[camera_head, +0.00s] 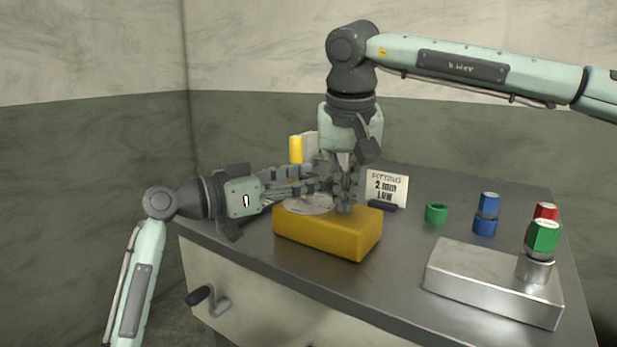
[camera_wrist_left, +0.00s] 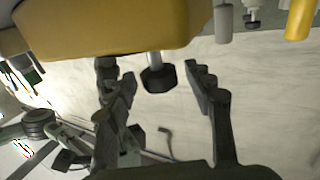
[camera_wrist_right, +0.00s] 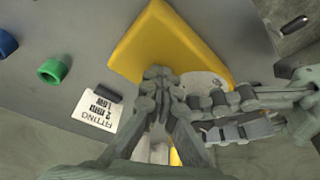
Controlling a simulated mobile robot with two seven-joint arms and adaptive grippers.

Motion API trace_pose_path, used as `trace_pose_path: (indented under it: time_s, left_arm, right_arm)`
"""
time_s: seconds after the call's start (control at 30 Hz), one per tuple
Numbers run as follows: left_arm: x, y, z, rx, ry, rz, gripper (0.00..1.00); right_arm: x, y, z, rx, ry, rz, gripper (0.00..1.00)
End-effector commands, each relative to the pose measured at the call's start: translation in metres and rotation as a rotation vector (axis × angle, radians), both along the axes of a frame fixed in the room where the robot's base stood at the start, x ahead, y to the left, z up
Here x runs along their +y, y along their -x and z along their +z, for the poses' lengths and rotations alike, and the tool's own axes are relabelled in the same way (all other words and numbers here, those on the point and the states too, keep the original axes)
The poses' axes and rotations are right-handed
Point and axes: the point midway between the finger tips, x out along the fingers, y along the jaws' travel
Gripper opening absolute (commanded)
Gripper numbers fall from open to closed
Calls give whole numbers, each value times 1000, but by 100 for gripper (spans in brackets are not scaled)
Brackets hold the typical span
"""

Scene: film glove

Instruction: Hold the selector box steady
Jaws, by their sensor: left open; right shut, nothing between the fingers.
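The yellow selector box (camera_head: 325,235) sits on the grey bench near its front left edge, with a pale round dial plate (camera_head: 303,206) on its top. My left gripper (camera_head: 320,182) is open and reaches in from the left over the box's far left part. In the left wrist view the box (camera_wrist_left: 120,28) is at the top, and a dark knob on a pale shaft (camera_wrist_left: 158,79) shows between the spread fingers. My right gripper (camera_head: 345,207) points down, shut and empty, at the box top; I cannot tell whether it touches. The grippers hide part of the dial.
A fitting card (camera_head: 387,187) stands behind the box. A green ring (camera_head: 436,212), blue fittings (camera_head: 487,213) and a metal block (camera_head: 490,283) with a green-capped fitting (camera_head: 541,240) stand to the right. A yellow cylinder (camera_head: 296,149) is behind. A crank (camera_head: 209,299) juts from the bench front.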

Motion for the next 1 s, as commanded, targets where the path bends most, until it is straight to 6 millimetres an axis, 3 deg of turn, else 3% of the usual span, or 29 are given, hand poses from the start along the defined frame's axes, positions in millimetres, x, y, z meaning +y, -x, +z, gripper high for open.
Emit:
trace_pose_path:
  time_s: [0.03, 0.2, 0.6, 1.0]
  left_arm:
    - [0, 0, -1, 0, 0, 0, 53]
    - [0, 0, -1, 0, 0, 0, 50]
    - [0, 0, -1, 1, 1, -1, 2]
    - [-1, 1, -3, 5, -6, 98, 2]
  right_arm:
    - [0, 2, -8, 15, 7, 3, 0]
    - [0, 2, -8, 15, 7, 3, 0]
    - [0, 2, -8, 14, 7, 2, 0]
    - [0, 2, -8, 14, 7, 1, 0]
